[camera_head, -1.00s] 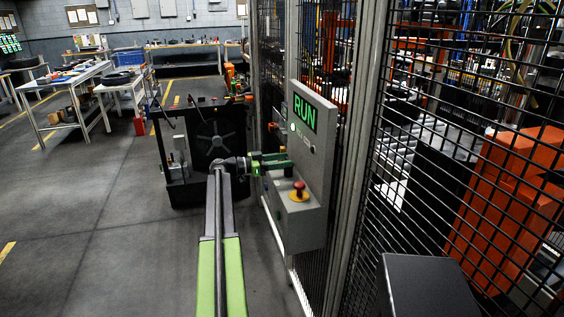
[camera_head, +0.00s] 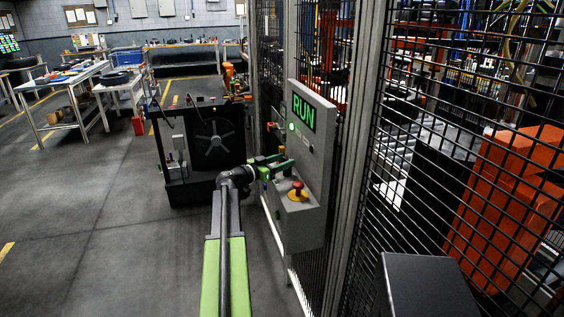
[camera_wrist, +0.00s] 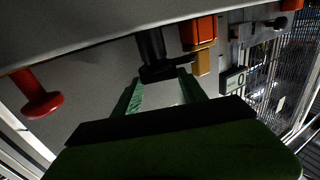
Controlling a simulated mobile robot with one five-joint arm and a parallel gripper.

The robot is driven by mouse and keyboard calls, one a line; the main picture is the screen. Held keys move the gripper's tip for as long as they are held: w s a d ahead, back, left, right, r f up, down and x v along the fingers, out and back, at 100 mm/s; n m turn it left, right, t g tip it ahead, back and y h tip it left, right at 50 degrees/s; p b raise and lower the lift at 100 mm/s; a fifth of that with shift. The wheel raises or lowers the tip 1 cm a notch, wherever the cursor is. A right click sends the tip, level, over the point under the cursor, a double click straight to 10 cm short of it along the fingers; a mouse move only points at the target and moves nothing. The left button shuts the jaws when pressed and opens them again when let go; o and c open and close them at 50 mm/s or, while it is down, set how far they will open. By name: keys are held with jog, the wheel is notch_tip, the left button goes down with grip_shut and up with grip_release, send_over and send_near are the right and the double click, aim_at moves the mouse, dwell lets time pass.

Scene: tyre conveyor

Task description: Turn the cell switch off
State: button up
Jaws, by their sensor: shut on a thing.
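A grey control box (camera_head: 318,150) is mounted on the fence, with a lit green RUN display (camera_head: 304,112) on its upper face. My gripper (camera_head: 284,164) is at the box, just above a red mushroom button (camera_head: 298,186) on a yellow base. In the wrist view, the green fingers of my gripper (camera_wrist: 162,88) are closed around a black switch handle (camera_wrist: 152,50). The tip of the handle lies between them. The red button (camera_wrist: 40,98) also shows at the left there.
A black wire-mesh fence (camera_head: 420,130) runs along the right, with an orange machine (camera_head: 505,190) behind it. A dark cart (camera_head: 200,150) stands beyond my arm. Workbenches (camera_head: 75,80) are at the back left. The grey floor at left is clear.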

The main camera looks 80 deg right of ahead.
jog(key=n+t+h, duration=0.2)
jog(key=t, duration=0.1)
jog(key=s+a+n+t+h, duration=0.1)
jog(key=shift+s+d+n+t+h, duration=0.1)
jog(key=shift+n+t+h, duration=0.5)
jog(key=shift+n+t, duration=1.05)
jog(key=shift+t, duration=0.55)
jog(key=o, duration=1.4)
jog(key=shift+c, duration=0.2)
